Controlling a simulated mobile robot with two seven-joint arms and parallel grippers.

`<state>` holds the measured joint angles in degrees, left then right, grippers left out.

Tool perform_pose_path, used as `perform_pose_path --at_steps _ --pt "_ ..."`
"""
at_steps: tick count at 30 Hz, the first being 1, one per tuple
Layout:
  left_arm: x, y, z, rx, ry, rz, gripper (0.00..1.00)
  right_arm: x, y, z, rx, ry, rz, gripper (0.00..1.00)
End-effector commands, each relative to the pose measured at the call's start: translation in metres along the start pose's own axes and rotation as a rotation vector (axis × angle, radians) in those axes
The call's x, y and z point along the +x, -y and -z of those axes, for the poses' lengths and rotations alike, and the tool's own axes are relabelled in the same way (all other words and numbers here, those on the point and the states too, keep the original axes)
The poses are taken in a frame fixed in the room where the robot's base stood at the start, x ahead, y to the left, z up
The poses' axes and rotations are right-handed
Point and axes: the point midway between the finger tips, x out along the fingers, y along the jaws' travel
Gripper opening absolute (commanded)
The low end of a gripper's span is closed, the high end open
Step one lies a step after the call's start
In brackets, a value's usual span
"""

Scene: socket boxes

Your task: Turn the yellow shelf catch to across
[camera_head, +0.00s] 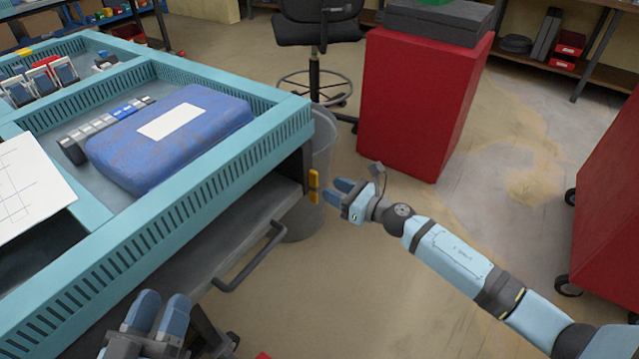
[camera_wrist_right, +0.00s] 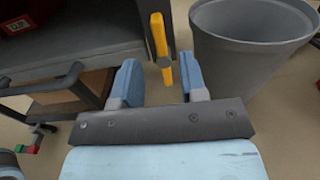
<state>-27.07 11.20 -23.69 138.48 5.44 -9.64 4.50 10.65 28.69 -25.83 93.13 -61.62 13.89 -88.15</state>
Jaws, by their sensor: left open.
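The yellow shelf catch (camera_head: 314,187) is on the dark post at the near right corner of the blue workbench, by the end of the lower shelf. It stands upright, close to vertical, and also shows in the right wrist view (camera_wrist_right: 159,45). My right gripper (camera_head: 337,191) is open, just right of the catch and pointing at it. In the right wrist view the catch's lower end appears in the gap between the fingertips, with no visible contact. My left gripper (camera_head: 163,299) is open and empty, low at the front of the bench.
A dark handle bar (camera_head: 250,262) sticks out from the lower shelf (camera_head: 215,240). A grey bin (camera_head: 322,150) stands behind the catch. A blue case (camera_head: 175,135) lies on the bench. A red cabinet (camera_head: 415,105) stands further back. The floor around my right arm is clear.

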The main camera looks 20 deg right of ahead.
Motion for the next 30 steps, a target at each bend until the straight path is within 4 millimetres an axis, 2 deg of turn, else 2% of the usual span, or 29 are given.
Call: perform_pose_path --at_steps 3,9,20,25,26,30 --pt "0.0 -0.001 0.002 -0.002 -0.012 -0.006 0.43 0.023 0.0 -0.001 0.0 0.002 -0.001 0.39" --pt "0.001 -0.003 0.004 -0.005 -0.029 -0.013 0.43 0.044 0.0 0.0 0.001 0.001 0.0 0.39" --pt "0.001 -0.004 0.007 -0.007 -0.039 -0.017 0.43 0.049 -0.001 0.0 0.001 0.0 0.0 0.39" --pt "0.001 -0.004 0.007 -0.007 -0.037 -0.016 0.43 0.049 0.0 0.0 0.001 0.0 0.0 0.03" --pt "0.001 -0.004 0.007 -0.007 -0.037 -0.016 0.43 0.049 0.0 0.0 0.001 0.0 0.0 0.0" --pt "0.001 -0.004 0.006 -0.007 -0.036 -0.016 0.43 0.049 -0.001 0.0 0.002 0.0 0.0 0.0"
